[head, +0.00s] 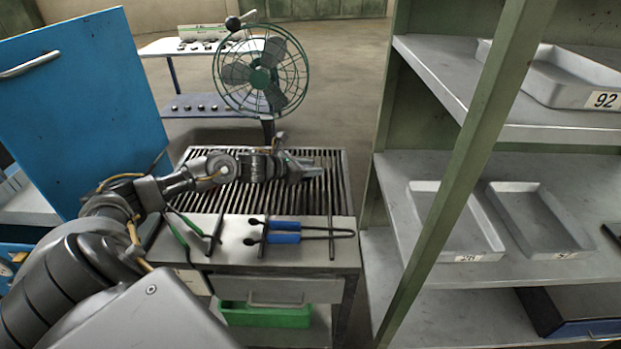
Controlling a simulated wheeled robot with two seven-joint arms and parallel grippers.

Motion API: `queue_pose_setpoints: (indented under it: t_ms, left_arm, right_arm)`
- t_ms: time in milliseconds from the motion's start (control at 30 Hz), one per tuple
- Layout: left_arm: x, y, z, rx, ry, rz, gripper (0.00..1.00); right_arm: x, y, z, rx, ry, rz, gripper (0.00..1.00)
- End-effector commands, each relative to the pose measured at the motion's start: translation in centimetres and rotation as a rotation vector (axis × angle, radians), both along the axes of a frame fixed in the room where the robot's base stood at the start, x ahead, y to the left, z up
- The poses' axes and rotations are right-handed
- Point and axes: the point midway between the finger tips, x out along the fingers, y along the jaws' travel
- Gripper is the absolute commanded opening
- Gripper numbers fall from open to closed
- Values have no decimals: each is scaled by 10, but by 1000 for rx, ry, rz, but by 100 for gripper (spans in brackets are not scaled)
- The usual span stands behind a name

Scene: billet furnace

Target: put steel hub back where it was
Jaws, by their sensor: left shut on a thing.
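My left gripper (303,172) is above the slatted metal grate (325,200) of the cooling table, its arm reaching in from the left. It is shut on a small grey metal piece, which I take to be the steel hub; its shape is largely hidden by the fingers and blends with the grate. The piece seems held over the slats; I cannot tell whether it touches them. My right gripper is not in view.
A green caged fan (262,75) stands behind the grate. A blue door (85,110) stands at left. Shelves at right hold grey trays, one labelled 92 (575,92). A back table (200,106) carries small dark pieces.

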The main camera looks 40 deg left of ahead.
Motion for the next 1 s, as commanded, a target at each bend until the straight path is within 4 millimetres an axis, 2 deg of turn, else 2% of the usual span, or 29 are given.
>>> queue_pose_setpoints:
  t_ms: [100,200,367,533,567,700,1000]
  left_arm:
    - [2,-1,-22,-3,0,1,0]
    - [2,0,-32,-3,-1,0,0]
    - [2,0,-32,-1,-2,0,0]
    - [2,0,-33,-1,-2,0,0]
    - [1,0,-34,-1,1,-1,36]
    - [1,0,-34,-1,1,-1,54]
    - [1,0,-33,-1,0,-1,56]
  right_arm:
    - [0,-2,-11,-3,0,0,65]
    - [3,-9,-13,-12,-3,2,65]
    - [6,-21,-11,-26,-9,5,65]
    - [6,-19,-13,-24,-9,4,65]
    - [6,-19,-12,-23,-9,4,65]
    - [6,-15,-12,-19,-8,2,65]
    - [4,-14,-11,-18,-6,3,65]
